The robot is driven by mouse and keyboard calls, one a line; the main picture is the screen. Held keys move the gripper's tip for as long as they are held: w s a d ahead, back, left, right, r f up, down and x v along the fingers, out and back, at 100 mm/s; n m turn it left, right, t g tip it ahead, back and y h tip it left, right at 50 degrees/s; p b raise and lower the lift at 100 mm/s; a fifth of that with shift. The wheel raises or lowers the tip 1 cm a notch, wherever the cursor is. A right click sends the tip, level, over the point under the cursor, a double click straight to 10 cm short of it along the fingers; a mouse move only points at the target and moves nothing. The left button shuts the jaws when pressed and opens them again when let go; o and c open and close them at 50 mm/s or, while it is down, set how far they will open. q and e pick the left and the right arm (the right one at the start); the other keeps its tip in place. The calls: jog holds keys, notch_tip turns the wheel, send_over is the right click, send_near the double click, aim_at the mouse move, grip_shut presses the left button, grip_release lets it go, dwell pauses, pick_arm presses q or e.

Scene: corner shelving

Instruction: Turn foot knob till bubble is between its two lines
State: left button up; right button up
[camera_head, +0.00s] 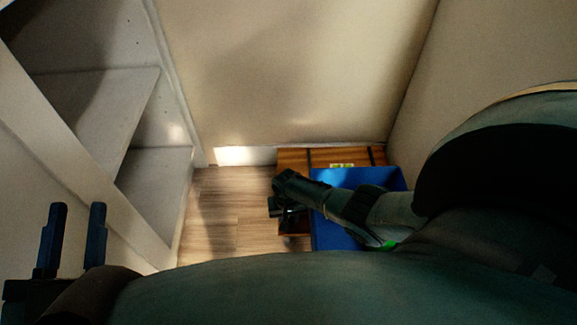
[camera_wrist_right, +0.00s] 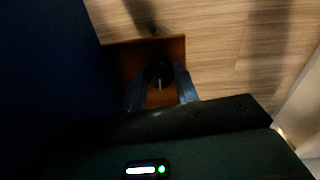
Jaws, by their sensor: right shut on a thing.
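A dark round foot knob (camera_wrist_right: 160,72) with a pale line on it shows in the right wrist view, at a corner of a brown wooden board. My right gripper (camera_wrist_right: 160,84) is shut on it, one finger on each side. In the head view, my right gripper (camera_head: 283,207) reaches down at the board's left side and hides the knob. A small yellow-green strip (camera_head: 342,165), which looks like the level vial, lies on the wooden board (camera_head: 293,157) at its far side. Its bubble and lines are too small to tell. My left gripper (camera_head: 72,238) is open and empty at the lower left.
A blue box (camera_head: 372,177) stands on the board, beside my right forearm. White shelving (camera_head: 110,110) rises on the left. Pale walls close in behind and on the right. Wood-look floor (camera_head: 225,215) is clear between the shelving and the board.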

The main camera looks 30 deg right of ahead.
pick_arm(q)
jog(key=shift+f, duration=0.2)
pick_arm(e)
jog(key=shift+n, duration=0.3)
jog(key=o, duration=1)
jog(key=shift+c, duration=0.2)
pick_arm(q)
jog(key=shift+r, duration=0.15)
pick_arm(e)
jog(key=shift+r+p, duration=0.35)
notch_tip(320, 180, up, 2)
jog(key=shift+r+p, duration=0.25)
jog(key=shift+p, duration=0.85)
pick_arm(q)
jog(key=shift+s+a+f+n+g+y+p, duration=0.2)
jog(key=shift+a+g+y+p, duration=0.3)
jog(key=shift+p, duration=0.7)
jog(key=shift+a+f+n+g+y+p, duration=0.15)
jog(key=shift+f+g+y+p, duration=0.2)
jog(key=shift+y+p, duration=0.65)
jog(key=shift+s+a+f+n+g+y+p, duration=0.15)
jog(key=shift+a+g+y+p, duration=0.25)
jog(key=shift+p, duration=1.05)
pick_arm(e)
notch_tip(320, 180, up, 10)
jog(key=shift+a, duration=0.15)
